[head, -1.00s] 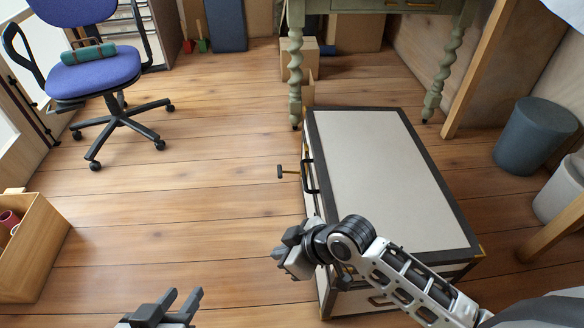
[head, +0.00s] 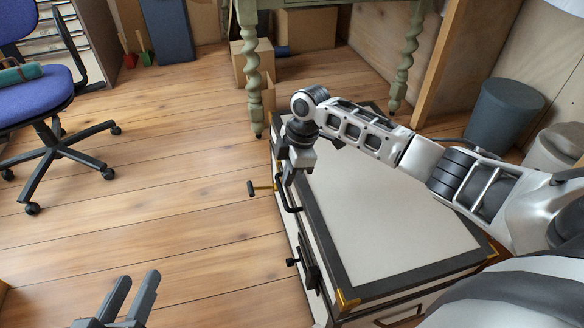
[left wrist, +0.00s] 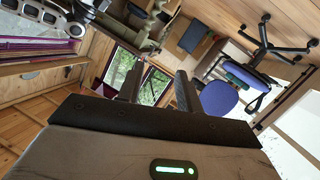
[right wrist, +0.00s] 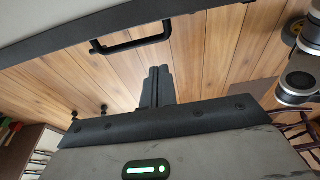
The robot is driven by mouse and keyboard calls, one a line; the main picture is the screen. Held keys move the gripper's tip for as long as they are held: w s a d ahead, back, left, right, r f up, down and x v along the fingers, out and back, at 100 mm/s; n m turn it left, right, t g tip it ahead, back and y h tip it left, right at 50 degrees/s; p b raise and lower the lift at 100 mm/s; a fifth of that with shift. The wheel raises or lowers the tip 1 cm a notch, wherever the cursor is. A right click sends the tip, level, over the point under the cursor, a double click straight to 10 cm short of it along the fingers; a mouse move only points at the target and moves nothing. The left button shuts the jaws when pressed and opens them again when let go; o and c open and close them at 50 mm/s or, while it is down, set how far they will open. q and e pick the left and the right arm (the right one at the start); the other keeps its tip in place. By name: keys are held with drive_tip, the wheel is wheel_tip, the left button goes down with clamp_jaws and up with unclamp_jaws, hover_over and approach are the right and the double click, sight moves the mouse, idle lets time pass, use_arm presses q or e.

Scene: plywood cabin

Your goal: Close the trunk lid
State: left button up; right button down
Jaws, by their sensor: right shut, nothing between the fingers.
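The trunk has a pale lid (head: 385,215) with dark edging and brass corners. The lid lies about level over the trunk body (head: 405,310); I cannot tell whether its seam is fully shut. A black handle (head: 288,195) is on the trunk's left side, also seen in the right wrist view (right wrist: 130,42). My right gripper (head: 288,182) is shut and empty, pointing down at the lid's left edge beside the handle; contact is unclear. Its closed fingers show in the right wrist view (right wrist: 158,72). My left gripper (head: 137,288) is open and empty, low over the floor left of the trunk.
A green table (head: 250,65) with twisted legs stands behind the trunk, with cardboard boxes (head: 252,65) beneath. A blue office chair (head: 40,95) is at the left. Grey bins (head: 503,112) stand at the right. The wooden floor (head: 170,190) left of the trunk is clear.

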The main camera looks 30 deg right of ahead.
sight(285, 204)
drive_tip(key=b+x, duration=0.1)
drive_tip(key=x, duration=0.3)
drive_tip(key=d+b+x, duration=0.1)
drive_tip(key=x, duration=0.1)
drive_tip(key=shift+a+f+b, duration=0.1)
drive_tip(key=shift+f+b, duration=0.2)
drive_tip(key=shift+f, duration=0.05)
use_arm(q)
drive_tip(key=shift+d+r+n+t+h, duration=0.45)
drive_tip(key=shift+n+t+h, duration=0.05)
drive_tip(key=shift+n+h, duration=0.1)
use_arm(e)
drive_tip(key=shift+f, duration=0.4)
drive_tip(key=shift+s+f, duration=0.1)
